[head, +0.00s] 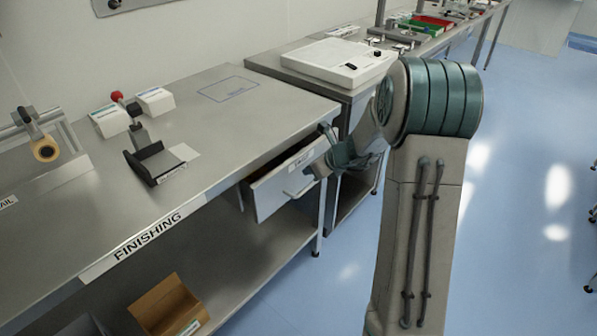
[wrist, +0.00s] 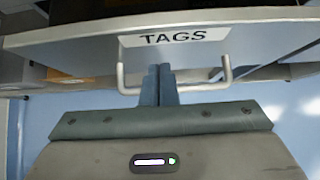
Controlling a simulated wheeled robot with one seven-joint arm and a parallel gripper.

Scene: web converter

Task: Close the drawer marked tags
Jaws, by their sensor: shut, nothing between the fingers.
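The drawer marked TAGS (head: 283,187) sits under the right part of the finishing bench and is pulled part way open in the head view. Its pale front (wrist: 85,42) fills the upper part of the wrist view, with the TAGS label (wrist: 174,37) and a bar handle (wrist: 226,74) below it. My gripper (wrist: 158,70) is shut and empty. Its fingertips are at the drawer front, between the two ends of the handle; I cannot tell if they touch it. In the head view my gripper (head: 318,172) is beside the drawer front, partly hidden by my arm.
The finishing bench (head: 215,145) carries a black stand (head: 155,163), white boxes (head: 155,101) and a tape roll (head: 45,149). An open cardboard box (head: 165,305) is on the lower shelf. A second bench with a white device (head: 338,62) stands behind.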

